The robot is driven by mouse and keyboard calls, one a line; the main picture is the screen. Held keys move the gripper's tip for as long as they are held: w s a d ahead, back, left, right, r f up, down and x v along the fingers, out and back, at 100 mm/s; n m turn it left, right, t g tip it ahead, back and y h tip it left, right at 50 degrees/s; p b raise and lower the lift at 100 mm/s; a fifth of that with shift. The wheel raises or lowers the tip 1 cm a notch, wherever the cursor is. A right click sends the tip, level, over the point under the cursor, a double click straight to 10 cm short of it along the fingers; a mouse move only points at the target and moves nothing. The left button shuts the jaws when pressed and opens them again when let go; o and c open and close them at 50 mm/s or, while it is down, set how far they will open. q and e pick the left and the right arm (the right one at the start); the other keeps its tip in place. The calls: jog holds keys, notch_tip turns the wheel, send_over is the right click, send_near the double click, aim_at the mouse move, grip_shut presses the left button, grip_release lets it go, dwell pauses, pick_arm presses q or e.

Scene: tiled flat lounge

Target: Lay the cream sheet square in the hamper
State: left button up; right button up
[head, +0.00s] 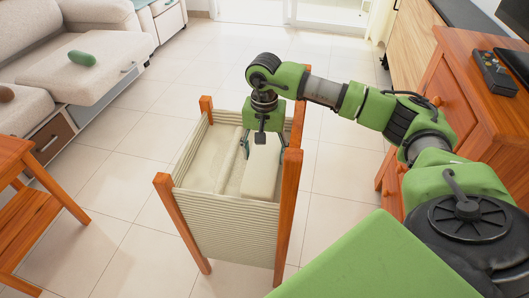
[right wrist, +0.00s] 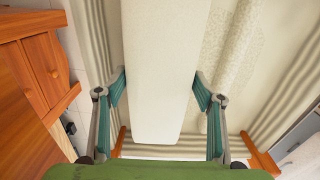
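The cream sheet square (head: 262,178) is a pale, folded, oblong pad within the outline of the hamper, on its right side. The hamper (head: 225,225) has ribbed cream walls and orange wooden posts. My right gripper (head: 265,147) points down over the hamper's far right part. My left gripper is out of view.
A wooden cabinet (head: 455,85) with a remote (head: 493,72) on top stands at the right. A beige sofa (head: 80,60) and an orange side table (head: 30,200) are at the left. Tiled floor is clear around the hamper. The hamper's right posts rise close to my gripper.

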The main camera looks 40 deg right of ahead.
aim_at(264, 153)
jog(key=shift+r, duration=0.55)
notch_tip(264, 153, up, 3)
jog(key=shift+f+p, duration=0.1)
jog(key=shift+p, duration=0.45)
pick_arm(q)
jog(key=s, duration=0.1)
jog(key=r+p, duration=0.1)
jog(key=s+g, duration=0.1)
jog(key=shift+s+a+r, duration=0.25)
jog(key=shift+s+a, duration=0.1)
pick_arm(e)
notch_tip(264, 153, up, 8)
